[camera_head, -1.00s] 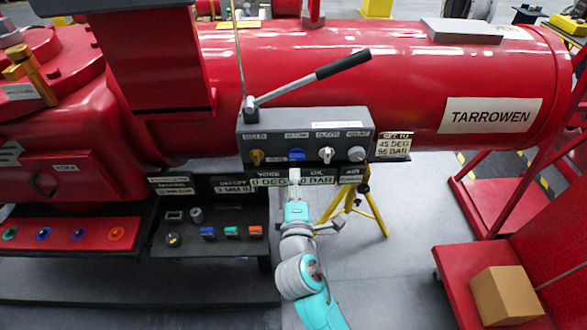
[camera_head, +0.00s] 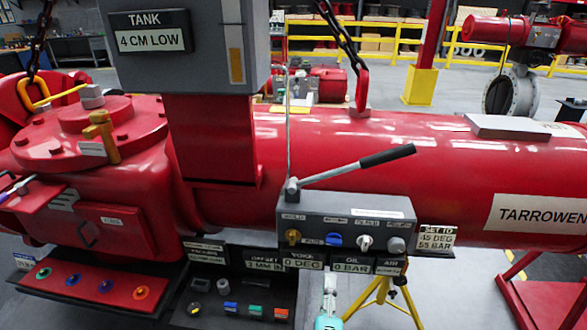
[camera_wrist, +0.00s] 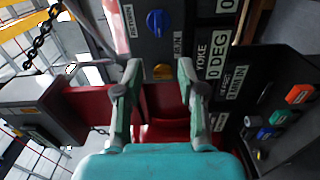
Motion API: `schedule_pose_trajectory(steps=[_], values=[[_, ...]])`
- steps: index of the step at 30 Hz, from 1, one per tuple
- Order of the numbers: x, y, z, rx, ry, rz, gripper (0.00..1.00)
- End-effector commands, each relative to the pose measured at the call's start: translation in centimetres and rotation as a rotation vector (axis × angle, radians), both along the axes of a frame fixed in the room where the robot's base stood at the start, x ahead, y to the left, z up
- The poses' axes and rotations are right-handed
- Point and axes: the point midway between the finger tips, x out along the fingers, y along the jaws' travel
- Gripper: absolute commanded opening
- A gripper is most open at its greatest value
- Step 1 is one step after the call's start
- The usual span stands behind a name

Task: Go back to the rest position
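My gripper (camera_head: 329,280) shows at the bottom of the head view, just below the grey control box (camera_head: 330,208) of the red valve actuator. In the wrist view its two fingers (camera_wrist: 157,72) stand apart with nothing between them, so it is open and empty. The blue knob (camera_head: 334,239) sits on the front of the control box, apart from my gripper; it also shows in the wrist view (camera_wrist: 157,22). Most of my arm is below the head view's edge.
A black-handled lever (camera_head: 360,165) rises from the control box. Signs below read "YOKE 0 DEG" (camera_head: 303,262) and "OIL 0 BAR" (camera_head: 352,267). A yellow tripod (camera_head: 385,292) stands right of my gripper. A dark shelf (camera_head: 240,300) with coloured buttons lies left.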

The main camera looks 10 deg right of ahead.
Motion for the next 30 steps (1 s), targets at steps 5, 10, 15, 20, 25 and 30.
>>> schedule_pose_trajectory(steps=[5,10,15,20,25,30], values=[[-1.8,-0.7,-2.3,0.054,0.030,0.033,0.40],[-6.2,-1.9,-6.3,0.200,0.085,0.099,0.40],[-11.5,-2.9,-9.4,0.386,0.134,0.147,0.40],[-16.7,-3.7,-11.1,0.577,0.168,0.168,0.40],[-22.2,-4.3,-11.7,0.793,0.186,0.162,0.40],[-27.5,-4.9,-11.2,1.018,0.181,0.127,0.40]])
